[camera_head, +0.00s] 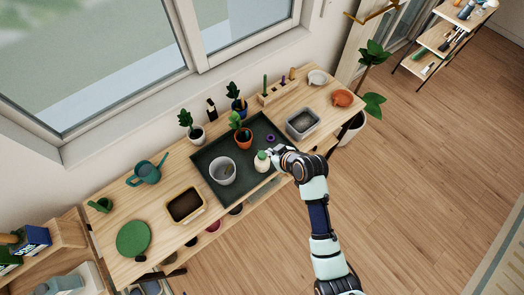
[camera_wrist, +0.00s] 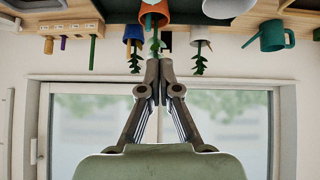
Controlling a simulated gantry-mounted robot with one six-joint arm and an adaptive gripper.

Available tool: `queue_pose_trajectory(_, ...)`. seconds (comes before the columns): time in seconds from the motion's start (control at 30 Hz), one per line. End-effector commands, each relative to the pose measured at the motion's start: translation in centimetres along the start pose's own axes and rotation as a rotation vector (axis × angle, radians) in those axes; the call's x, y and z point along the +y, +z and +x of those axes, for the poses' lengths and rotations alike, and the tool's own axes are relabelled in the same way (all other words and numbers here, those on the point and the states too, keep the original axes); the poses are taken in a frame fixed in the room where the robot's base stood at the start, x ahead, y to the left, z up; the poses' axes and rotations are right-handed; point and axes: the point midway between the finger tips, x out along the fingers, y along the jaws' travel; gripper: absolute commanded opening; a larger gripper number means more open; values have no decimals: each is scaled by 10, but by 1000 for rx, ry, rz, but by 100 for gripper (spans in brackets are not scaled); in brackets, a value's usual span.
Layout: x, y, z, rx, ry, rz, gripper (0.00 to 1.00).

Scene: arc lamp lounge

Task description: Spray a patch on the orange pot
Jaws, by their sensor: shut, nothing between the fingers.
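The orange pot (camera_head: 243,141) with a green plant stands upright on the dark tray (camera_head: 205,158), near its back edge. In the wrist view, which is upside down, the orange pot (camera_wrist: 155,8) is at the top, beyond the fingertips. A pale green and cream bottle (camera_head: 262,163), apparently the sprayer, stands on the tray in front of the pot. My gripper (camera_head: 271,151) is right beside the bottle's top; I cannot tell whether they touch. In the wrist view my gripper (camera_wrist: 158,80) has its fingers together with nothing between them.
A grey-white bucket (camera_head: 222,171) stands left of the bottle. A purple ring (camera_head: 271,138) lies on the tray, and a grey bin (camera_head: 301,124) is to the right. A blue pot (camera_head: 239,105) and a white pot (camera_head: 196,134) stand behind. A teal watering can (camera_head: 147,172) is further left.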

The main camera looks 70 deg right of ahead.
Motion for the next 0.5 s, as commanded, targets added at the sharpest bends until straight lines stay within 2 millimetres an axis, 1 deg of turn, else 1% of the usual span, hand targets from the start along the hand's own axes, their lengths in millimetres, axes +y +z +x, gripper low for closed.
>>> queue_pose_trajectory(0.03,7,8,3,-5,6,13,0)
queue_pose_trajectory(0.1,11,11,4,-8,8,17,0)
queue_pose_trajectory(0.37,11,11,3,-8,8,17,0)
queue_pose_trajectory(0.5,11,11,10,-10,7,17,0)
